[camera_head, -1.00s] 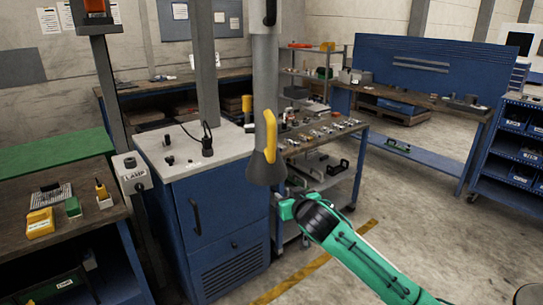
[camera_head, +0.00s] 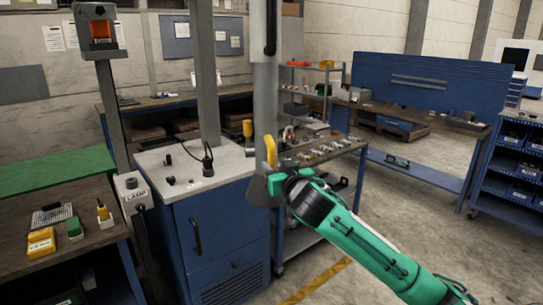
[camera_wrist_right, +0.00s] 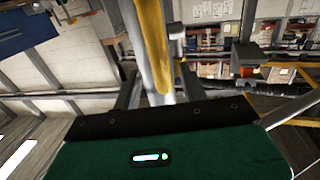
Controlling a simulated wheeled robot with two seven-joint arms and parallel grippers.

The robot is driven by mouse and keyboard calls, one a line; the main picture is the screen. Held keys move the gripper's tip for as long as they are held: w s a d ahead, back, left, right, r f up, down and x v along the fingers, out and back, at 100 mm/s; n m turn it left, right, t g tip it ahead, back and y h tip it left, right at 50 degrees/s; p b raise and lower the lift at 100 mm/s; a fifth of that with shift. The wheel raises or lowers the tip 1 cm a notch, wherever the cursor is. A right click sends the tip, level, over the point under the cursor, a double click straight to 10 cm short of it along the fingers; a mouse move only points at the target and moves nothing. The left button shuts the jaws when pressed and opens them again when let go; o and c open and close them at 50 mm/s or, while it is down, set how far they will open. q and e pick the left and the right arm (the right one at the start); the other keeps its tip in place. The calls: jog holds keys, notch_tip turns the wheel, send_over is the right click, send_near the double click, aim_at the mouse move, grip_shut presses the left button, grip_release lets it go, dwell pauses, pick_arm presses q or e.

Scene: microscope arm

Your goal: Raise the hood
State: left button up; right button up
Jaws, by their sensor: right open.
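The hood is a grey flared cone (camera_head: 262,193) at the lower end of a grey vertical tube (camera_head: 265,90). A yellow handle (camera_head: 271,150) is on the tube's right side, just above the cone. My right gripper (camera_head: 274,183) is at the cone and just below the handle, covering part of the cone; its fingers are hard to make out. In the right wrist view the handle (camera_wrist_right: 153,45) stands in front of the gripper body, with the grey tube beside it. The right gripper is open; contact with the handle cannot be told. My left gripper is out of view.
A blue cabinet (camera_head: 222,240) with a pale top stands behind and left of the hood. A lamp switch box (camera_head: 133,195) is on a post at left. A cart (camera_head: 335,150) with small parts stands behind my right arm. Open floor lies at right.

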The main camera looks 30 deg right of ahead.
aim_at(273, 162)
jog(key=shift+p+x, duration=0.5)
jog(key=shift+x, duration=1.7)
grip_shut()
